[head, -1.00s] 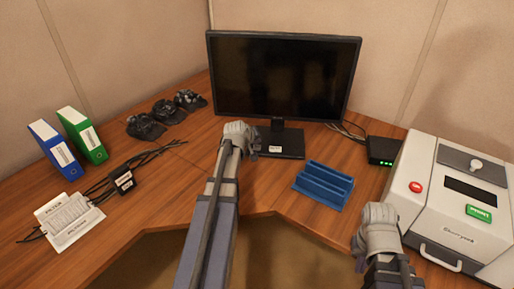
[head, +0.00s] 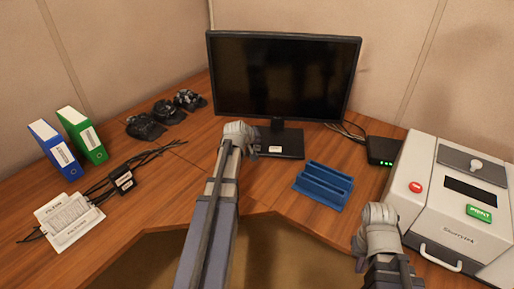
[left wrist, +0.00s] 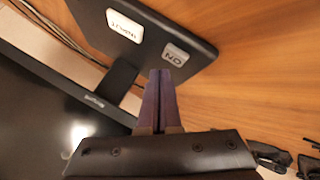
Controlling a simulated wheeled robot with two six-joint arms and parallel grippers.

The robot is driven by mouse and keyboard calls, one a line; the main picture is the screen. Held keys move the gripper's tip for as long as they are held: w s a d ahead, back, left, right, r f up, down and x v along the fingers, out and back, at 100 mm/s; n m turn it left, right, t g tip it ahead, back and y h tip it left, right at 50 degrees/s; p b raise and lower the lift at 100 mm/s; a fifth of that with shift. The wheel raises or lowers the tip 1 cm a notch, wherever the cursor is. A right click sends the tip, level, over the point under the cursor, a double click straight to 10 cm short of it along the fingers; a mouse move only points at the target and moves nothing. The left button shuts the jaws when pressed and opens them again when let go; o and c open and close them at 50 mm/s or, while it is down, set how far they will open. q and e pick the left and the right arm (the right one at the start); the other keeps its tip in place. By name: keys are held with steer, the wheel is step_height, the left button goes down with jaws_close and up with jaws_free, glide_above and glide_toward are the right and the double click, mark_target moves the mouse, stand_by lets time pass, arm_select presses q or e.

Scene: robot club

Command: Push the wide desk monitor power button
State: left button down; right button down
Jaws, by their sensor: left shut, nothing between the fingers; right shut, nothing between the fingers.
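The wide black monitor (head: 285,75) stands on a dark flat base (head: 288,146) at the back of the desk, its screen dark. In the left wrist view the base (left wrist: 190,30) carries a white button or label (left wrist: 125,26) that seems to read INPUT, and a grey one (left wrist: 175,54) marked ON. My left gripper (head: 252,142) is at the left side of the base. In the left wrist view its shut, empty fingertips (left wrist: 160,72) appear just below the grey ON piece; I cannot tell whether they touch. My right gripper (head: 380,208) is shut and empty near the white machine.
A blue slotted holder (head: 322,186) lies right of the base. A black box with green lights (head: 381,151) and a white machine (head: 455,200) stand at the right.

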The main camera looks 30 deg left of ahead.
mark_target(256, 149)
arm_select(q)
steer(key=shift+f, duration=0.1)
steer(key=shift+f+b, duration=0.35)
steer(key=shift+b, duration=0.1)
steer(key=shift+f+b, duration=0.5)
stand_by(0.8)
steer(key=shift+r, duration=0.1)
steer(key=shift+r+p, duration=0.9)
steer(key=shift+p, duration=0.1)
step_height(256, 149, up, 6)
steer(key=p, duration=0.6)
